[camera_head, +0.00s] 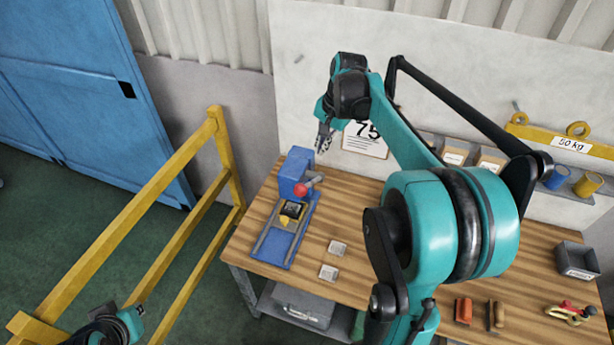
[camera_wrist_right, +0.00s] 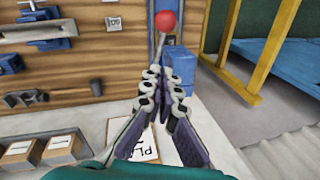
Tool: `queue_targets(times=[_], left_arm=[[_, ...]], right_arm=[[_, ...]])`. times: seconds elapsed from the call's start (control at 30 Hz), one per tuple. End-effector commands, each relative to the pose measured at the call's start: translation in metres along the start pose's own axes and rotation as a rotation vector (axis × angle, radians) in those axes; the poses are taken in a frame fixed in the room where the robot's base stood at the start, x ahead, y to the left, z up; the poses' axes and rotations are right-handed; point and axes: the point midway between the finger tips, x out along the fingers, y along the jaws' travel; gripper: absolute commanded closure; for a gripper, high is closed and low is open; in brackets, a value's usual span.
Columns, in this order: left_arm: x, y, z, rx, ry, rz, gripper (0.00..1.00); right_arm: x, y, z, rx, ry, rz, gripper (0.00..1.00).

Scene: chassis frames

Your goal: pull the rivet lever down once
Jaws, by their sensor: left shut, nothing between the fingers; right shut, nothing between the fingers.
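The blue rivet press (camera_head: 296,172) stands on the workbench, with its lever ending in a red ball (camera_head: 300,189). In the right wrist view the red ball (camera_wrist_right: 165,21) tops a thin grey rod beyond my fingertips, and the blue press body (camera_wrist_right: 179,66) is behind them. My right gripper (camera_head: 323,140) is shut and empty, above and wallward of the lever in the head view. Its closed fingers (camera_wrist_right: 166,76) overlap the rod's lower end in the wrist view; I cannot tell whether they touch. My left gripper (camera_head: 98,332) is at the bottom left edge, mostly cut off, away from the press.
A dark part with yellow (camera_head: 291,211) sits on the press's blue base. A yellow railing (camera_head: 170,225) stands left of the workbench (camera_head: 250,235). Bins, tools and a grey box (camera_head: 576,258) are to the right.

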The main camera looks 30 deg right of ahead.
Motion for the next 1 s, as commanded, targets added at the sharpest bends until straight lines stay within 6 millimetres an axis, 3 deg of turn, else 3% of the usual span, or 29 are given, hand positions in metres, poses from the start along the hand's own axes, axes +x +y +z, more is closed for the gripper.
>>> queue_targets(times=[0.47,0.7,1.0], left_arm=[[-0.007,0.000,-0.005,0.000,0.000,0.000,1.00],[-0.012,0.000,-0.008,0.000,0.000,0.000,1.00],[-0.012,0.000,-0.009,0.000,0.000,0.000,1.00]], right_arm=[[0.094,-0.001,0.000,-0.001,0.000,0.000,1.00],[0.114,-0.001,0.024,-0.002,0.000,-0.001,1.00],[0.119,0.000,0.029,-0.001,0.001,0.000,1.00]])
